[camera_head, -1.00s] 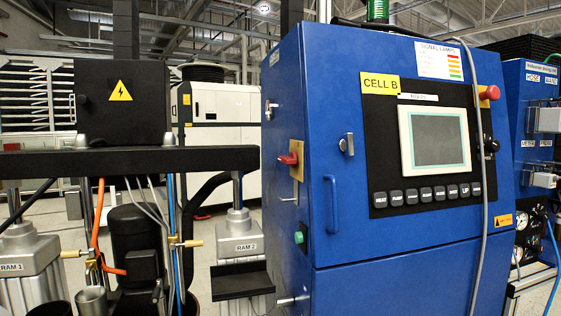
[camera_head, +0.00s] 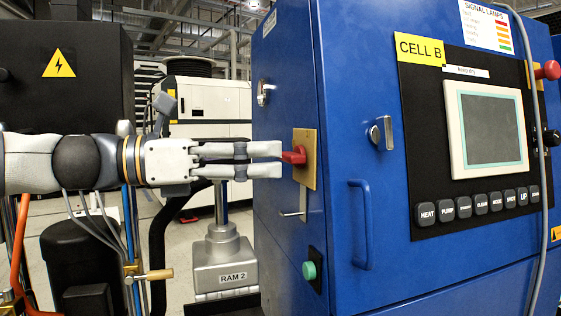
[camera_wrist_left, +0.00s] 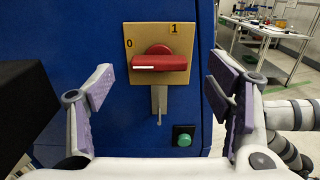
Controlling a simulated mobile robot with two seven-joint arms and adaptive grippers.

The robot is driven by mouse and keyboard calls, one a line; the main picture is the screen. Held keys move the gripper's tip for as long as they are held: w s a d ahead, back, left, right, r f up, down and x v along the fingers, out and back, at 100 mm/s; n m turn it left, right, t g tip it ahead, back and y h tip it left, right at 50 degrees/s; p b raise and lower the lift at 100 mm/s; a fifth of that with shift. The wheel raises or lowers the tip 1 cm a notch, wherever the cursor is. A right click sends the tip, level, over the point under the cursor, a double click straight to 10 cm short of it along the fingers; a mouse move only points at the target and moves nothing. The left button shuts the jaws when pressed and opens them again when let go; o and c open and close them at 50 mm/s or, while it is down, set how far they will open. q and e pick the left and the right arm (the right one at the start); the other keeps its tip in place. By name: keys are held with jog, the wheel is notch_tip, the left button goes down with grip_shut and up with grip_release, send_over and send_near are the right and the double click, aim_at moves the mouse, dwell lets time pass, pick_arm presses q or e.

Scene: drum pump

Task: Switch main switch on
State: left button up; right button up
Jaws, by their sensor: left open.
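The main switch is a red rotary handle (camera_head: 295,157) on a yellowish plate (camera_head: 307,172) on the left side of the blue cabinet. In the left wrist view, the red handle (camera_wrist_left: 158,63) lies roughly level, its white mark at the left end, on the side of the "0". The "1" is at the plate's upper right. My left gripper (camera_head: 267,159) is open and empty, pointing at the switch. Its fingertips are close to the handle; in the left wrist view the padded fingers stand apart on either side of it. My right gripper is not in view.
Below the switch are a metal latch (camera_wrist_left: 159,103) and a green button (camera_head: 309,270). The blue cabinet (camera_head: 365,110) carries a screen, a row of keys and a red knob (camera_head: 548,70). A dark box with a warning sign (camera_head: 60,64) stands behind my left arm.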

aim_at(283, 154)
pick_arm(q)
jog(key=x, duration=0.3)
jog(key=shift+w+d, duration=0.15)
jog(key=shift+d, duration=0.2)
jog(key=c, duration=1.2)
jog(key=shift+o, duration=0.2)
